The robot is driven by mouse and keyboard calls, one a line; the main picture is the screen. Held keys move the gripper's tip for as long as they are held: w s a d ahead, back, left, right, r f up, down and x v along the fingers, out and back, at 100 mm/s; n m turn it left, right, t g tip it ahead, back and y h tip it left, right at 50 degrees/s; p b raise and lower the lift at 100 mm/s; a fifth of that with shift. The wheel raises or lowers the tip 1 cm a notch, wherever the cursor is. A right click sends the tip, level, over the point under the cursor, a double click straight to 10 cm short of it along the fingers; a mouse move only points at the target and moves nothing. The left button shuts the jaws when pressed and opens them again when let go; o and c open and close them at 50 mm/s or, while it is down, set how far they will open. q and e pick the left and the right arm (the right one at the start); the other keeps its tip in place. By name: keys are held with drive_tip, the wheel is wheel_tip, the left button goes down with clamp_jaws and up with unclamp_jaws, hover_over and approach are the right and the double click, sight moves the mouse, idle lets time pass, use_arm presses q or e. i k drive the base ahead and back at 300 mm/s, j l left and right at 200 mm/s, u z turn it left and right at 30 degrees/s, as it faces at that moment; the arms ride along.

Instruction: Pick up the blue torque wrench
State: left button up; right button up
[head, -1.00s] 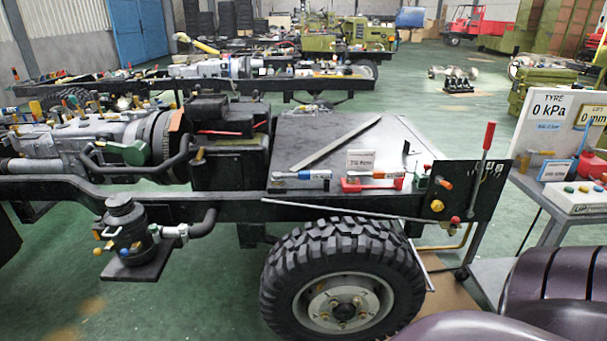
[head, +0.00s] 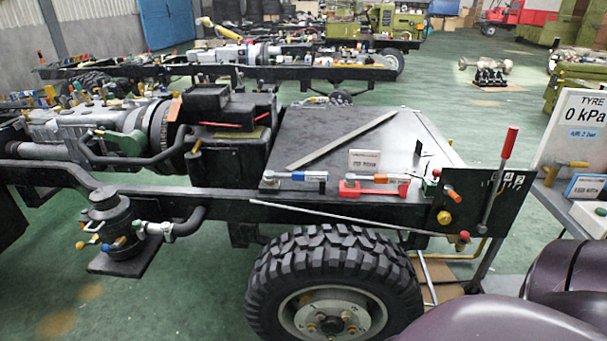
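The blue torque wrench (head: 302,176) lies near the front edge of the dark flat deck (head: 340,138) on the chassis, above the tyre. Its handle is blue, with an orange part and a metal shaft to the left and a dark block at its right end. A red-framed tool (head: 375,187) sits just right of it, and a small white sign (head: 364,160) stands behind the two. Neither of my grippers shows in the head view. Only purplish rounded surfaces, which seem to be my own body, show at the lower right.
A large tyre (head: 335,285) is below the deck. A black panel with a red-handled lever (head: 499,178) stands at the deck's right end. A tyre gauge board (head: 572,125) is at the far right. Green floor (head: 470,120) is open behind.

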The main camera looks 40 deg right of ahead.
sight(269, 177)
drive_tip(key=l, duration=0.75)
drive_tip(key=k+l, duration=0.15)
drive_tip(key=l, duration=0.6)
